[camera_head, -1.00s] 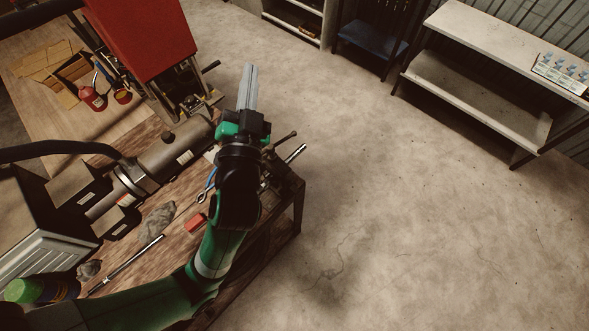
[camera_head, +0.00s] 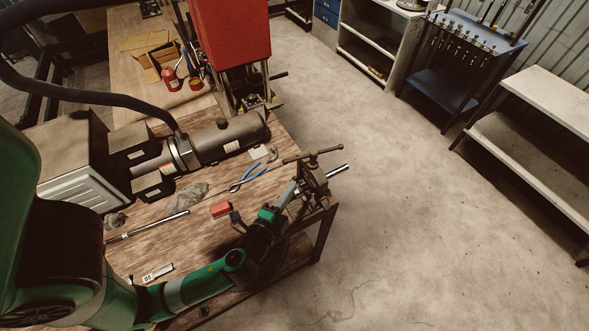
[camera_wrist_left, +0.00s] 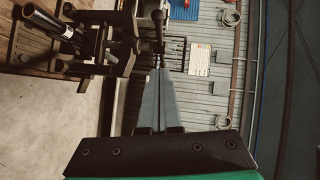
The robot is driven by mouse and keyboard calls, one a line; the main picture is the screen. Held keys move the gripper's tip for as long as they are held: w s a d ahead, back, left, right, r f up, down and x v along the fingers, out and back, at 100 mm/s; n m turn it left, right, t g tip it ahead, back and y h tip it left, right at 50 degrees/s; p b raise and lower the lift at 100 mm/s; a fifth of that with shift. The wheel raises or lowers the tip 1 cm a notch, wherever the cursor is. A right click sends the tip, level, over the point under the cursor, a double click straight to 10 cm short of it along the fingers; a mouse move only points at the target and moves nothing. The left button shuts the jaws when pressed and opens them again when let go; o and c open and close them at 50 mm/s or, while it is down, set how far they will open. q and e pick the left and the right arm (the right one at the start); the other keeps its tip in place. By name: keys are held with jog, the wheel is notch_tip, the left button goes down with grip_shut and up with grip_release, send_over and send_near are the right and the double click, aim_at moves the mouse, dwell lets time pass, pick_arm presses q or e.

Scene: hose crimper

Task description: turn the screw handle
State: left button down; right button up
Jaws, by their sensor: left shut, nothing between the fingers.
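The screw handle (camera_head: 312,157) is a dark T-shaped bar on top of the vise-like clamp (camera_head: 314,185) at the right corner of the wooden table. My left gripper (camera_head: 291,188) is shut and empty, its long grey fingers pointing up and right beside the clamp, just below the handle's left part. In the left wrist view, the shut fingers (camera_wrist_left: 159,72) point at a dark rod with a rounded end (camera_wrist_left: 158,16), which looks like part of the handle. I cannot tell whether they touch. My right gripper is not in view.
A red machine (camera_head: 228,35) stands behind. The concrete floor (camera_head: 410,210) right of the table is clear.

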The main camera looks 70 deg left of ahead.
aim_at(304, 157)
pick_arm(q)
jog(key=w+a, duration=0.1)
jog(key=a, duration=0.1)
jog(key=w+a+p, duration=0.1)
jog(key=a, duration=0.1)
jog(key=w+a+p, duration=0.1)
jog(key=w+a, duration=0.1)
jog(key=shift+a+f, duration=0.3)
jog(key=shift+f, duration=0.1)
jog(key=shift+a+f, duration=0.25)
jog(key=shift+a, duration=0.25)
jog(key=shift+w, duration=0.1)
